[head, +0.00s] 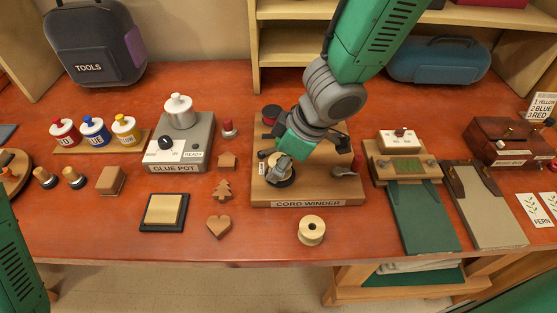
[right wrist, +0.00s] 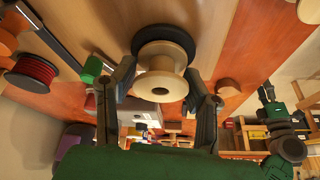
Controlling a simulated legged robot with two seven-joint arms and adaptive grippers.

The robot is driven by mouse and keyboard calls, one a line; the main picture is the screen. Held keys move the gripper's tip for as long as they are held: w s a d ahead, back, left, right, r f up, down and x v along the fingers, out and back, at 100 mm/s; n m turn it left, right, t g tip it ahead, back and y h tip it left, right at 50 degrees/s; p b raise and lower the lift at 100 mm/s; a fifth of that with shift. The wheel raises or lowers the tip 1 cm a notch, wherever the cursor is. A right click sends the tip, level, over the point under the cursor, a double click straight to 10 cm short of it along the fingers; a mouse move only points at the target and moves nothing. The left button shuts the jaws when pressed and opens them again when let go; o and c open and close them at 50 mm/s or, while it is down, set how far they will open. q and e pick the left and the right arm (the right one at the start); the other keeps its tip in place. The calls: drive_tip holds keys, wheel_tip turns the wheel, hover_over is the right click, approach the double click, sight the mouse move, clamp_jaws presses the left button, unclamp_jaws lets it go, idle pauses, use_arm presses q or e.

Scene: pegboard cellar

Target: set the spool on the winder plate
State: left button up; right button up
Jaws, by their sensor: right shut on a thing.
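My right gripper (head: 281,167) points down over the left part of the cord winder (head: 305,203). It is shut on a pale spool, which shows best in the right wrist view (right wrist: 160,78), between the two fingers (right wrist: 161,84). The black round winder plate (head: 280,179) lies directly behind the spool in the wrist view. The spool looks lined up with the plate; I cannot tell whether it touches. In the head view the gripper hides most of the spool. My left gripper is out of view; only part of the left arm shows at the lower left.
A second pale spool (head: 312,230) lies in front of the winder. The winder's red-handled crank (head: 356,163) is to the right, and a red spool (right wrist: 31,73) stands behind. The glue pot (head: 181,150) and small wooden shapes (head: 222,189) are to the left.

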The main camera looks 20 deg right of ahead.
idle(0.6)
drive_tip(key=o, duration=1.3)
drive_tip(key=shift+r+p, duration=3.5)
drive_tip(key=shift+p, duration=0.6)
